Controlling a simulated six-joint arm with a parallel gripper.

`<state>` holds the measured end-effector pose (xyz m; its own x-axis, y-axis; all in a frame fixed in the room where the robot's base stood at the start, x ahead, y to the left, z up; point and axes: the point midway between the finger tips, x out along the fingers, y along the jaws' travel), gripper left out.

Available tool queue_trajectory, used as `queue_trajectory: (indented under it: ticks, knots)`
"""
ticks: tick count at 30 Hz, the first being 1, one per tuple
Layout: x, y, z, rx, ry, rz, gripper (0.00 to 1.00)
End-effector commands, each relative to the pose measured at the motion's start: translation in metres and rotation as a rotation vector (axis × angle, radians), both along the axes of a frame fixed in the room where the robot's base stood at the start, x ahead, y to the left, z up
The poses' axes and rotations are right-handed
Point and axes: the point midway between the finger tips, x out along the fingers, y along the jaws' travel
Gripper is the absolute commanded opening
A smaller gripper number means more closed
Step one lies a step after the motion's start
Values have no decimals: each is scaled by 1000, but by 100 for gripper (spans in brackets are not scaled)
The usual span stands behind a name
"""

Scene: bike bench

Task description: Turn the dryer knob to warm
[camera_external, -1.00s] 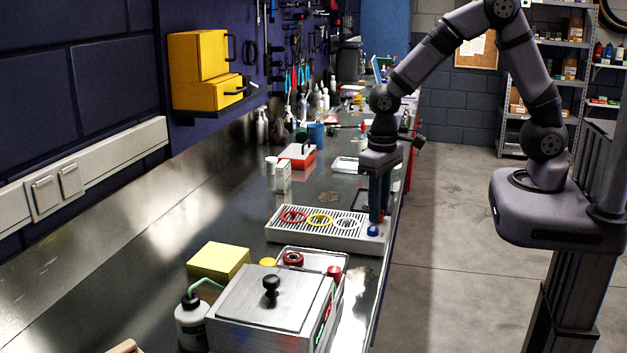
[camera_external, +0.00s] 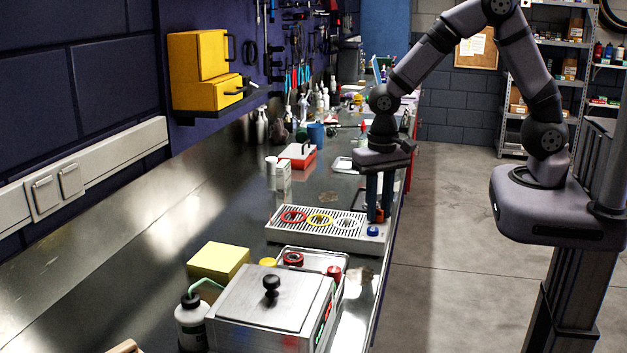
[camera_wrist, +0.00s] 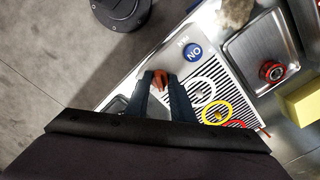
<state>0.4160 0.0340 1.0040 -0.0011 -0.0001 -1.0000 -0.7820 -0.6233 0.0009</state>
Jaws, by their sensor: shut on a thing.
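The dryer (camera_external: 318,239) is a pale slatted tray on the bench, with red, yellow and white rings on its slats. Its orange-red knob (camera_external: 379,215) sits at the right end, behind the blue button (camera_external: 373,231). The knob also shows in the wrist view (camera_wrist: 160,77), and the blue button there (camera_wrist: 193,52) reads ON. My gripper (camera_external: 378,217) points down with its two dark fingers on either side of the knob and is shut on it. The fingers (camera_wrist: 157,84) partly hide the knob. I cannot read any warm mark or tell the knob's setting.
A metal tray (camera_external: 323,258) with a red-and-black part stands in front of the dryer. A lidded steel box (camera_external: 262,300), a yellow block (camera_external: 218,260) and a bottle (camera_external: 191,320) are nearer. A red-and-white box (camera_external: 298,155) stands behind.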

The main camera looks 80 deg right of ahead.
Motion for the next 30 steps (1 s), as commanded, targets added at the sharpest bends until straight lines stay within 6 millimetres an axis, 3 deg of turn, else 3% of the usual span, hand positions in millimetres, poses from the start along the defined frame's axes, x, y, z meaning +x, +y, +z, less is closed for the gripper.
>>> queue_trajectory:
  ticks: [15,30]
  knots:
    - [1,0,1,-1,-3,-454,0]
    - [1,0,1,0,-4,-639,0]
